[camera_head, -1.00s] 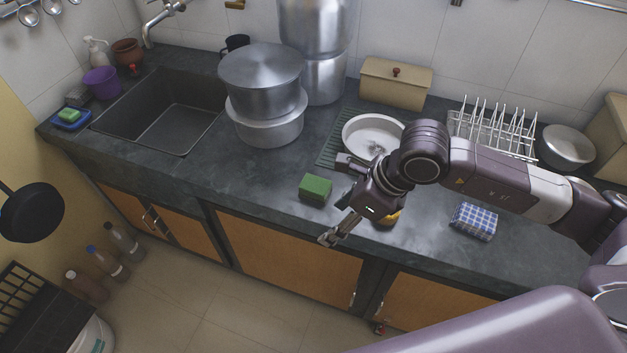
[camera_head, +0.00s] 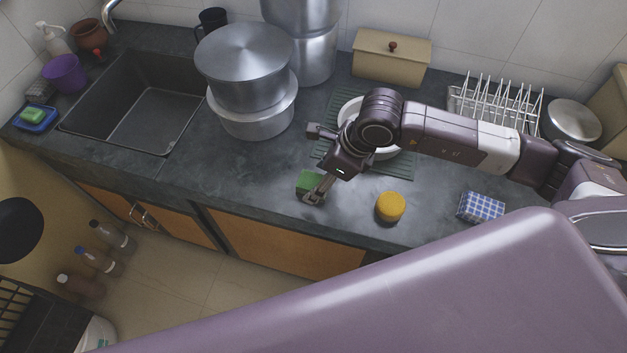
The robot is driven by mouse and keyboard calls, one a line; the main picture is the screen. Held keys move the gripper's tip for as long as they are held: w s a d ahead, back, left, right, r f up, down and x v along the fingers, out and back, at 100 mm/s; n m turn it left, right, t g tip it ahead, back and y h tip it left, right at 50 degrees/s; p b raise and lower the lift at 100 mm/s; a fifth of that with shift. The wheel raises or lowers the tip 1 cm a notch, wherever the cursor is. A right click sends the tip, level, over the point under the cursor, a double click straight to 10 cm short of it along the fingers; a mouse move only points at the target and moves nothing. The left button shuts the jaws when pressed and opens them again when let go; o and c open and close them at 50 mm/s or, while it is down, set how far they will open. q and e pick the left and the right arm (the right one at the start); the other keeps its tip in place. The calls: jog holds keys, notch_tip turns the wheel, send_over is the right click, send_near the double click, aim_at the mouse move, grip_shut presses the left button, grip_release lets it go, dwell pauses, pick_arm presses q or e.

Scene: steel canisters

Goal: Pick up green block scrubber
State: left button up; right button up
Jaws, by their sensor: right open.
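The green block scrubber (camera_head: 305,182) lies on the dark counter near its front edge, right of the stacked pots. My right gripper (camera_head: 313,163) is open beside it. One finger is at the upper left, past the scrubber's back side, and the other finger overlaps the scrubber's front right part and hides some of it. I cannot tell whether that finger touches it. My left gripper is not in view.
A yellow round sponge (camera_head: 390,207) and a blue checked cloth (camera_head: 481,207) lie to the right. Stacked steel pots (camera_head: 250,100) stand at the left. A white basin (camera_head: 350,108) on a green mat (camera_head: 400,165) is behind my right arm. A sink (camera_head: 140,105) is further left.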

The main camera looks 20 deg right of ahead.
aim_at(314, 182)
jog(key=shift+w+x, duration=0.2)
jog(key=shift+x, duration=1)
jog(key=shift+a+f, duration=0.1)
jog(key=shift+f, duration=0.1)
jog(key=c, duration=0.6)
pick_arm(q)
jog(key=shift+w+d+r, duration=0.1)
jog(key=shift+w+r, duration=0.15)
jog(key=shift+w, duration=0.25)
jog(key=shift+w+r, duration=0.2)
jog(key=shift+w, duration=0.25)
pick_arm(e)
jog(key=c, duration=0.5)
jog(key=shift+o, duration=0.2)
jog(key=shift+r, duration=0.1)
pick_arm(q)
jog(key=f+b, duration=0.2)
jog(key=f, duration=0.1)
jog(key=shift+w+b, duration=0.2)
jog(key=shift+b, duration=0.1)
pick_arm(e)
notch_tip(314, 182, up, 20)
